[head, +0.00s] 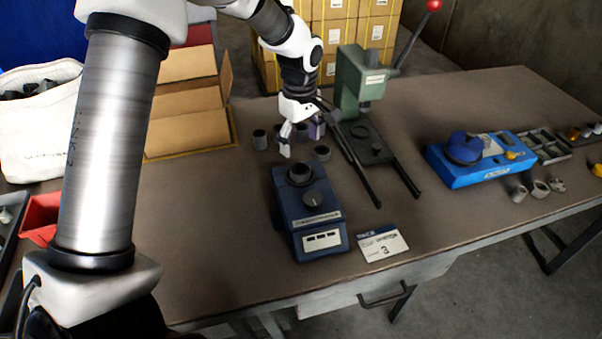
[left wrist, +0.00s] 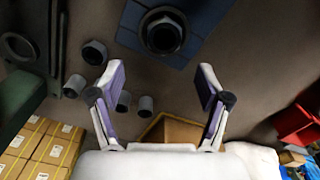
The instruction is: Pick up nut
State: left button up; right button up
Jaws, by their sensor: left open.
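Several small dark grey cylindrical nuts stand on the table around my left gripper. One nut (head: 260,139) is left of its fingers and another nut (head: 322,152) is just right of and in front of them. A dark ring-shaped piece (head: 300,174) sits on the blue machine (head: 312,215). My right gripper is not in view.
A green press (head: 350,84) with a red-knobbed lever stands behind right of the gripper. An open cardboard box (head: 188,133) is left. A blue tool station (head: 487,172) is right, and a card (head: 383,245) lies in front.

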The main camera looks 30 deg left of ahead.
aim_at(300, 166)
pick_arm(q)
jog(key=f, duration=0.7)
jog(key=shift+s+d+f+p, duration=0.25)
jog(key=shift+s+d+p, duration=0.05)
jog(key=shift+s+r, duration=0.1)
grip_shut()
